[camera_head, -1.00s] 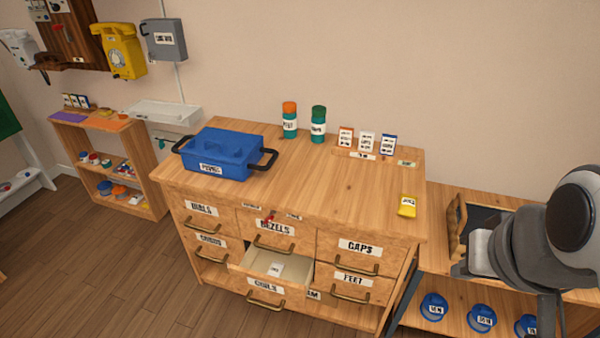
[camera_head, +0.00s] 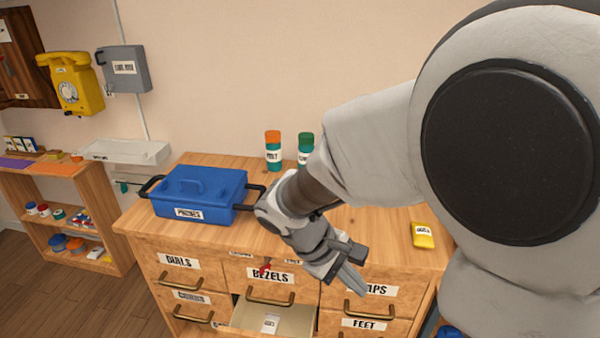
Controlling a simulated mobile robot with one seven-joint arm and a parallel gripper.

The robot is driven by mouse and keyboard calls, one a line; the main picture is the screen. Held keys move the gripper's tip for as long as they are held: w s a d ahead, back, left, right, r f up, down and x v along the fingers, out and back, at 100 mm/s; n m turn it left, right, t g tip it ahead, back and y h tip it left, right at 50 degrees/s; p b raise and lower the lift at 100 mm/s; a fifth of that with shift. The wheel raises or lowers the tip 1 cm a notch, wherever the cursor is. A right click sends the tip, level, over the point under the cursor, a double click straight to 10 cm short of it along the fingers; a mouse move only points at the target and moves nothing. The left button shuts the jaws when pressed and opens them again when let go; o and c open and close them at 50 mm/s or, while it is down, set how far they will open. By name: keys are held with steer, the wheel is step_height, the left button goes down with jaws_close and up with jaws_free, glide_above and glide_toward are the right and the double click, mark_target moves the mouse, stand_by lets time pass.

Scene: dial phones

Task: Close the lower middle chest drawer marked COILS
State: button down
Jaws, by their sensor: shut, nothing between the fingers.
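The wooden chest (camera_head: 150,225) stands in front of me with labelled drawers. Its lower middle drawer (camera_head: 296,320) is pulled out, below the drawer marked BEZELS (camera_head: 268,279). I see its pale inside with a small white labelled card (camera_head: 270,323) in it. Its front and COILS label are cut off by the bottom edge of the picture. My gripper (camera_head: 355,284) is shut and empty. It points down and to the right in front of the chest's top edge, over the CAPS label, above and to the right of the open drawer, apart from it.
A blue lidded box (camera_head: 200,192) with black handles stands on the chest top, left of my arm. An orange-capped jar (camera_head: 273,150) and a green-capped jar (camera_head: 305,147) stand behind. A yellow packet (camera_head: 422,235) lies at the right. FEET drawer (camera_head: 364,324) is closed.

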steer(key=w+a+f+n+t+h+b, duration=0.1)
steer(key=a+f+n+t+b, duration=0.15)
steer(key=a+f+n, duration=0.4)
steer(key=w+a+f+n+t+h+b, duration=0.1)
steer(key=a+f+t+h+b, duration=0.15)
steer(key=f, duration=0.75)
steer(key=a+f+n+t+h+b, duration=0.1)
steer(key=a+f+n+t+b, duration=0.2)
steer(key=a+f, duration=0.4)
steer(key=s+a+f+n+t+y+b, duration=0.1)
steer(key=s+a+f+n+t+y, duration=0.15)
steer(key=f+n, duration=0.4)
steer(key=s+a+f+n+t+y+b, duration=0.1)
steer(key=s+a+f+n+t+y, duration=0.2)
steer(key=f, duration=0.6)
steer(key=s+a+f+n+t+y+b, duration=0.25)
steer(key=f+n+y, duration=0.2)
steer(key=f, duration=0.25)
steer(key=w+d+b, duration=0.1)
steer(key=w+b, duration=0.1)
steer(key=w, duration=1.2)
steer(key=shift+w+d+f+t, duration=0.2)
steer(key=shift+w+d+t, duration=0.05)
steer(key=shift+w+t, duration=0.15)
steer(key=shift+n+h, duration=0.25)
